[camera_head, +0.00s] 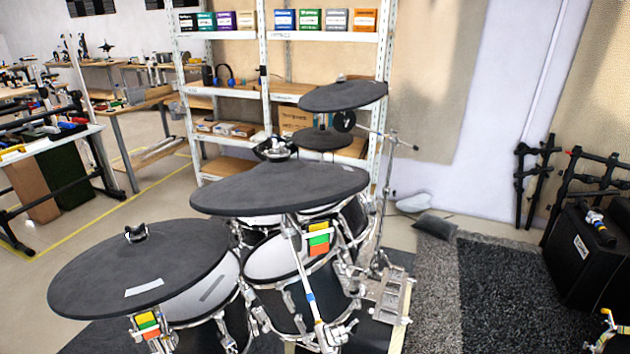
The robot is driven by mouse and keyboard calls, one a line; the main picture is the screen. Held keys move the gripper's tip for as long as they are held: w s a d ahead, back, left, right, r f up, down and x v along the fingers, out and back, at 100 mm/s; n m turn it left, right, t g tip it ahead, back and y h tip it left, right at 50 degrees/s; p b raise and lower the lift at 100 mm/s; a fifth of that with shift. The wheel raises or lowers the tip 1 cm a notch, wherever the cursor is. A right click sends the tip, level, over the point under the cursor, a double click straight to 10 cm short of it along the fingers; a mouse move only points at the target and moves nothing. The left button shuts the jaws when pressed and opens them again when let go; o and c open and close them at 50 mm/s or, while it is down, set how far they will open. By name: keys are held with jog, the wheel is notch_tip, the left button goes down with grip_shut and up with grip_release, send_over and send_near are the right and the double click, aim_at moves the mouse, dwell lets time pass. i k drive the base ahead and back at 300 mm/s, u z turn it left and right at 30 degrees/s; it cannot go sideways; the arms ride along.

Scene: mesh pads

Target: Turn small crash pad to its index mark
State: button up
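Several round dark cymbal pads stand on a drum kit; none carries a label that I can read, so I cannot tell for sure which is the small crash pad. A pad at front left (190,255) has a white strip near its front edge and a wing nut on top. A wide pad in the middle (240,188) has a faint grey strip near its right edge. A smaller tilted pad (350,98) sits higher at the back, above a small dark pad (322,140). My gripper is not in view.
Drums and chrome stands crowd beneath the pads. A shelf rack (262,80) stands behind. A black amplifier (582,255) is at right, beyond a mostly clear carpet (500,290).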

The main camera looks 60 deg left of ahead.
aim_at(294, 185)
jog(key=u, duration=0.1)
jog(key=k, duration=0.7)
jog(key=u, duration=4.35)
jog(key=k, duration=0.1)
jog(key=z, duration=2.1)
